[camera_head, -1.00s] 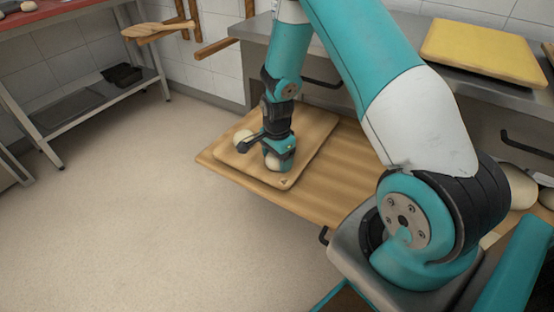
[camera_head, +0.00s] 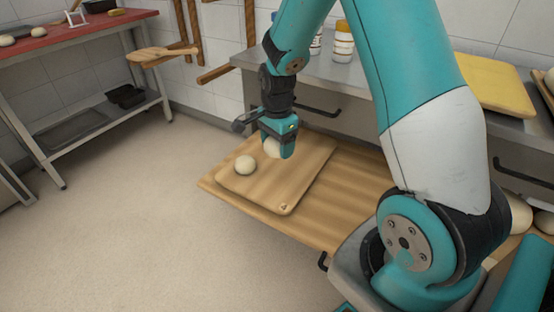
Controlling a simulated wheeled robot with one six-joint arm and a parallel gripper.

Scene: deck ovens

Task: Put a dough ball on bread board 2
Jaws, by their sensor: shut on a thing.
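My gripper (camera_head: 280,147) is shut on a pale dough ball (camera_head: 271,147), partly hidden by the fingers. It holds the ball above the far part of a wooden bread board (camera_head: 284,195). Another dough ball (camera_head: 245,165) rests on that board, towards its left side. The board carries a small dark mark at its near corner, too small to read with certainty. I cannot tell which board is bread board 2.
The board lies on a pulled-out wooden surface (camera_head: 340,205) below a steel counter (camera_head: 400,80). A yellow-topped board (camera_head: 490,82) and bottles (camera_head: 343,42) stand on the counter. A red-topped table (camera_head: 70,32) bears more dough balls. Open floor (camera_head: 150,220) lies at left.

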